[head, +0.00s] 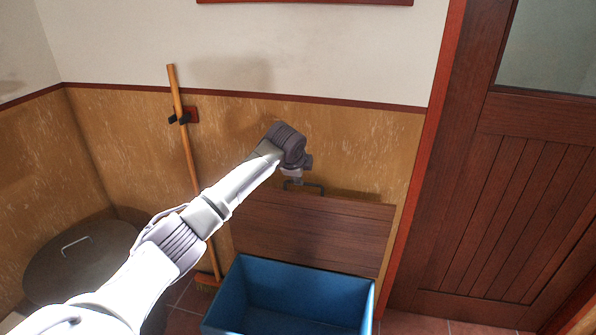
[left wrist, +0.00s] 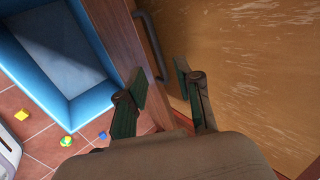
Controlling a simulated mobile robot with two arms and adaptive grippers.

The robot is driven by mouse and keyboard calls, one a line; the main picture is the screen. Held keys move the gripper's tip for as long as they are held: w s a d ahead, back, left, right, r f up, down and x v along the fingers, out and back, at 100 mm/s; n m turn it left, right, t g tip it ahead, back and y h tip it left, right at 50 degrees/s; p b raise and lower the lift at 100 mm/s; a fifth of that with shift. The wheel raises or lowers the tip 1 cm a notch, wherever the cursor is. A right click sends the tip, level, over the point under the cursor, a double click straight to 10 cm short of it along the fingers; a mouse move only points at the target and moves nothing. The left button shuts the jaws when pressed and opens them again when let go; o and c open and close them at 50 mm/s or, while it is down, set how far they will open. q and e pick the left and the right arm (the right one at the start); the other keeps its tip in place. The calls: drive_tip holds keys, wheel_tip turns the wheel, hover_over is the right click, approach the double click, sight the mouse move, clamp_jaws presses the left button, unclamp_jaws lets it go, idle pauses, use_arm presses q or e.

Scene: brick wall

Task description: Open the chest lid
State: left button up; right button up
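The chest is an open blue box (head: 290,298) on the floor, empty as far as I see; it also shows in the left wrist view (left wrist: 92,45). Its brown wooden lid (head: 315,235) stands raised behind the box, close to the wall. The lid shows edge-on in the left wrist view (left wrist: 118,35), with a dark curved handle (left wrist: 151,45) on its wall-facing side. My left gripper (head: 303,184) is at the lid's top edge. In the wrist view its two fingers (left wrist: 166,100) are apart, with nothing clearly clamped between them. Contact with the lid cannot be told. My right gripper is not in view.
A broom (head: 184,130) leans on the wall left of the chest. A round dark bin lid (head: 78,262) is at the lower left. A wooden door (head: 515,200) is at the right.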

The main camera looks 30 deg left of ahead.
use_arm(q)
drive_tip(key=shift+v, duration=1.25)
drive_tip(key=s+d+f+n+g+p, duration=0.1)
drive_tip(key=s+f+n, duration=0.3)
drive_tip(key=f, duration=1)
drive_tip(key=s+d+f+n+g+p, duration=0.1)
drive_tip(key=s+f, duration=0.4)
drive_tip(key=f, duration=1)
drive_tip(key=s+d+f+n+g+p, duration=0.1)
drive_tip(key=s+d+f+n, duration=0.1)
drive_tip(key=s+f, duration=0.85)
drive_tip(key=s+d+f+n+g, duration=0.1)
drive_tip(key=s+f, duration=0.5)
drive_tip(key=s, duration=0.9)
drive_tip(key=s+d+f+n+g+h+p, duration=0.1)
drive_tip(key=s+d+f+n, duration=0.2)
drive_tip(key=s, duration=1.1)
drive_tip(key=s+d+f+n+g+p, duration=0.1)
drive_tip(key=s+d+f+n, duration=0.1)
drive_tip(key=s+f, duration=0.6)
drive_tip(key=s+d, duration=0.1)
drive_tip(key=s, duration=0.6)
drive_tip(key=shift+s+d+f+h, duration=0.3)
drive_tip(key=shift+d+f+h, duration=0.1)
